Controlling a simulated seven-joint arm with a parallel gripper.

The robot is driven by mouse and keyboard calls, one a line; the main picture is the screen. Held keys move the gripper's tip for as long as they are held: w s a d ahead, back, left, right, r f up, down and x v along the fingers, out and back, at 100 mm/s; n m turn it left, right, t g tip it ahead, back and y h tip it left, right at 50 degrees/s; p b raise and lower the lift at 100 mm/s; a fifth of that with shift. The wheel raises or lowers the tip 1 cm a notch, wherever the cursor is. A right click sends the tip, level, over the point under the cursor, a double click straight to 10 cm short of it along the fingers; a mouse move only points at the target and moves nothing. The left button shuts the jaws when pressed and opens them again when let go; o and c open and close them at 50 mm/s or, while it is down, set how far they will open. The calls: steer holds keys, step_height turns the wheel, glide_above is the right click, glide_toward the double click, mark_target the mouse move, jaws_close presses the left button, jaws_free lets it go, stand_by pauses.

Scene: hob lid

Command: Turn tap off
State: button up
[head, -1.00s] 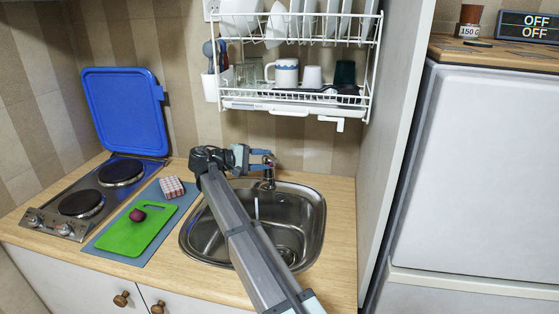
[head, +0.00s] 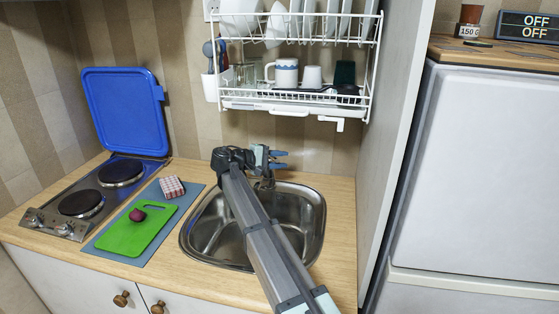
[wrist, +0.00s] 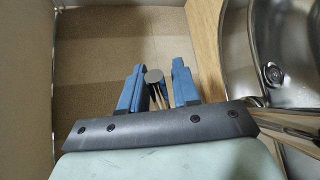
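The metal tap stands at the back of the sink, mostly hidden behind my arm in the head view (head: 267,184). The wrist view shows the round end of its lever (wrist: 154,76) between my fingers, with gaps on both sides. Its spout (wrist: 292,130) shows at the lower right there. My gripper (head: 284,159) is open above the tap, fingers pointing right in the head view; both blue fingers show in the wrist view (wrist: 158,66). No water stream is visible now, but my arm covers the place where it showed in the head view.
The steel sink (head: 312,228) lies under my arm. A white dish rack (head: 300,104) with crockery hangs above. A tall panel (head: 385,150) stands right.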

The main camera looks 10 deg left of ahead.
jaws_close()
stand_by(0.3)
steer(key=shift+s+f+m, duration=0.1)
steer(key=shift+f+m, duration=0.25)
steer(key=shift+m, duration=0.05)
steer(key=shift+o, duration=1.2)
jaws_free()
steer(key=v, duration=1.3)
steer(key=shift+s+a, duration=0.15)
steer(key=shift+s, duration=0.25)
